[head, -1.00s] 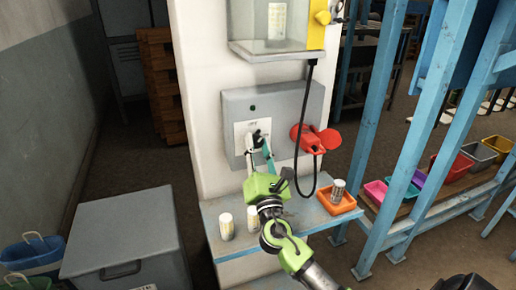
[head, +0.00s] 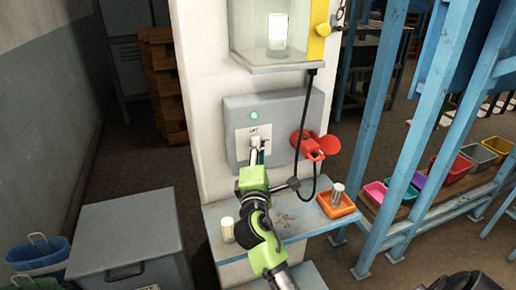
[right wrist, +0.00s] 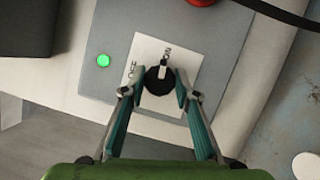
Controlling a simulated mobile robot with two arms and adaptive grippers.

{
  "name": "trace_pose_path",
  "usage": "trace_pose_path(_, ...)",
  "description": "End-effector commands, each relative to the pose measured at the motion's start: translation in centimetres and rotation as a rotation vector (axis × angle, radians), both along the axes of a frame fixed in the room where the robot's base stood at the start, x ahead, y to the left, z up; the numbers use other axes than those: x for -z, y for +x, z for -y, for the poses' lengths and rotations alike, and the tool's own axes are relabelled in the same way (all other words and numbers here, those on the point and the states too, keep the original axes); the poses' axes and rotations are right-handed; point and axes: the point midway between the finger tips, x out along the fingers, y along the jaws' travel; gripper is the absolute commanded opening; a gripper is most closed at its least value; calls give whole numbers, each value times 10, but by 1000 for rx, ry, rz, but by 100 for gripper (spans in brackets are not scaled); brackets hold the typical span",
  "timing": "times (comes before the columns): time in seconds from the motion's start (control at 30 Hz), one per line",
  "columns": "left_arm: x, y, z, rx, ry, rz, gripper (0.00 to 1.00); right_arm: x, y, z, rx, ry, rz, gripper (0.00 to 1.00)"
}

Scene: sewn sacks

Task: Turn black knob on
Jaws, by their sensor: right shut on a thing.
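The black knob (right wrist: 154,84) sits on a white label plate (right wrist: 188,57) on the grey panel (right wrist: 222,40). Its white pointer mark points toward a label at the plate's far edge that looks like "ON". My right gripper (right wrist: 160,86) has its two fingers on either side of the knob, shut on it. In the head view, my right gripper (head: 257,148) reaches the panel (head: 234,108) from below and mostly hides the knob. A green light (head: 254,115) on the panel is lit.
A red handle (head: 312,146) with a hanging black cable is right of the knob. Below are a ledge (head: 290,220), a small jar (head: 227,230) and an orange tray (head: 330,207). A glass case (head: 255,45) is above; a grey cabinet (head: 125,240) stands at left.

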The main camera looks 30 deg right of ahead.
Motion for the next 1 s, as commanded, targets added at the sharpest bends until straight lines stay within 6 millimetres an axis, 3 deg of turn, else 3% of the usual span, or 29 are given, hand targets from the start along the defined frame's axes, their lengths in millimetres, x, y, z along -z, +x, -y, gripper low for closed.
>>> trace_pose_path(0.77,-7,0,0,0,0,0,0,0,0,1,2,103,26,7)
trace_pose_path(0.8,-8,0,0,0,0,0,0,0,0,1,2,103,26,34)
trace_pose_path(0.83,-8,0,0,0,0,0,0,0,0,1,2,103,26,41)
trace_pose_path(0.87,-7,0,0,0,0,0,0,0,0,1,1,103,25,45)
trace_pose_path(1.0,-7,0,0,0,0,0,0,0,0,1,1,102,25,45)
